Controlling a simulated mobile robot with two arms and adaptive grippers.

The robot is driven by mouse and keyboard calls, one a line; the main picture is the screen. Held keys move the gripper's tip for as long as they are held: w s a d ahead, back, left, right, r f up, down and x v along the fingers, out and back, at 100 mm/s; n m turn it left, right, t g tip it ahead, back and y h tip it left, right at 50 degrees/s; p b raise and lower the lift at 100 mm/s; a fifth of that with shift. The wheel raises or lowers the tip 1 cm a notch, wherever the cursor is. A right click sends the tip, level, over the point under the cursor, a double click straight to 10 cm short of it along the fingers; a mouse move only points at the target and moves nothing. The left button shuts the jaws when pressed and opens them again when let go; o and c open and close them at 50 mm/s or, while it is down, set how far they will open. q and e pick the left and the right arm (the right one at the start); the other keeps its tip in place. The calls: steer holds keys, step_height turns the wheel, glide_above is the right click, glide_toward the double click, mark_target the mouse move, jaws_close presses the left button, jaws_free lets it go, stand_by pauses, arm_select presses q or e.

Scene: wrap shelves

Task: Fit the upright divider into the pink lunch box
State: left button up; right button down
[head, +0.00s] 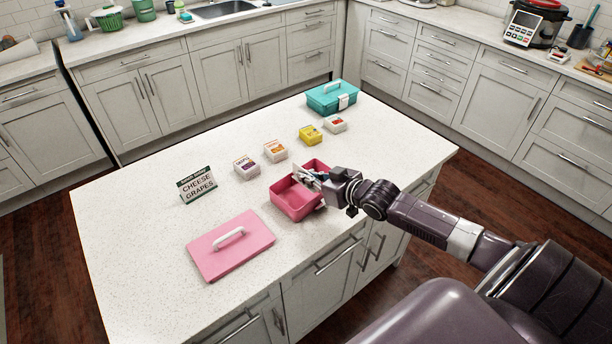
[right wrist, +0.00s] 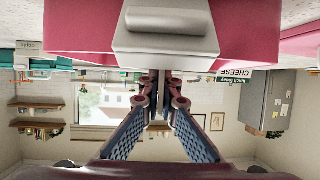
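The open pink lunch box (head: 291,204) stands on the island near its front edge. Its lid (head: 230,245), pink with a white handle, lies flat to the left. My left gripper is not in view.
Small food boxes stand behind the lunch box: purple-marked (head: 246,168), orange-marked (head: 275,151), yellow (head: 310,135) and red-marked (head: 335,124). A sign (head: 197,184) reads cheese and grapes. A closed teal lunch box (head: 330,98) stands at the back. The island's left part (head: 120,200) is clear.

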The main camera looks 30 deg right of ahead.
mark_target(315, 190)
steer(key=shift+p, duration=0.65)
stand_by(1.4)
steer(key=shift+f+b, duration=1.4)
steer(key=shift+f, duration=0.5)
steer(key=c, duration=2.1)
jaws_free()
steer(key=shift+s, duration=0.1)
steer(key=shift+f, duration=0.1)
steer(key=shift+s+d, duration=0.1)
steer(key=shift+s, duration=0.45)
steer(key=v, duration=1.1)
steer(key=shift+w+r, duration=0.15)
steer(key=shift+r, duration=0.15)
